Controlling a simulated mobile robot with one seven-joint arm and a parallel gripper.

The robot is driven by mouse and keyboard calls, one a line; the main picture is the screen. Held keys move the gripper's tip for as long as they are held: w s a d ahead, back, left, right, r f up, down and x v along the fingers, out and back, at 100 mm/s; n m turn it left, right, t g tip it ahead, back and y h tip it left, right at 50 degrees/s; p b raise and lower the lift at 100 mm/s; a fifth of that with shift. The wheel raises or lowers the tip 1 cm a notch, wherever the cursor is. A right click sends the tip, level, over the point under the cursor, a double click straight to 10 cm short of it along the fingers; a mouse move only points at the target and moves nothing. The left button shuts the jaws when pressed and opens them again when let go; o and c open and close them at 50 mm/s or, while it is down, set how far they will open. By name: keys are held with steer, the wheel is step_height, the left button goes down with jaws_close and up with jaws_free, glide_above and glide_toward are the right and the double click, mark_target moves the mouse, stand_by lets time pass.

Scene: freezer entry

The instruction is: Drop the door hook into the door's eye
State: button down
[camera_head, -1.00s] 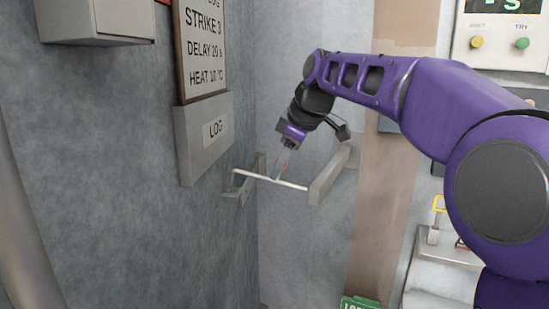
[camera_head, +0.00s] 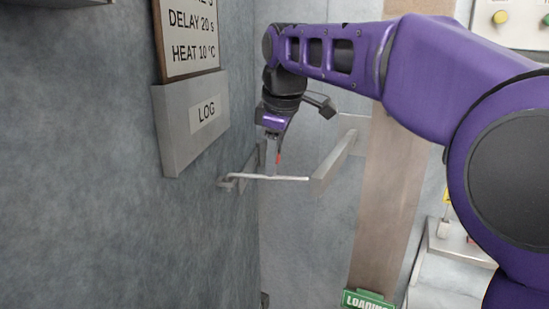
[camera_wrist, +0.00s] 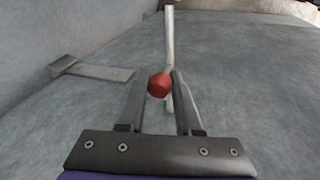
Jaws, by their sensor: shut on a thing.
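The door hook is a thin pale metal rod (camera_head: 292,178) with a small red knob (camera_wrist: 159,86). My gripper (camera_head: 273,160) points down and is shut on the knob, between its two fingers in the wrist view. The rod (camera_wrist: 169,40) runs on past the fingertips there. In the head view the rod lies nearly level, its left end bent and close to a grey metal bracket (camera_head: 248,170) on the left wall. Its right end is near a grey plate (camera_head: 335,162). I cannot tell which fitting is the eye, or whether either end touches one.
A grey LOG box (camera_head: 190,125) sticks out of the left wall below a sign (camera_head: 190,40). A green loading sign (camera_head: 368,299) is low down. In the wrist view a metal bracket (camera_wrist: 95,72) lies left of the fingers, with clear grey surface around it.

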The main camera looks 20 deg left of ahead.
steer(key=shift+f, duration=0.15)
steer(key=c, duration=0.6)
jaws_free()
steer(key=p+v, duration=0.2)
steer(key=v, duration=1.5)
steer(key=shift+r, duration=0.25)
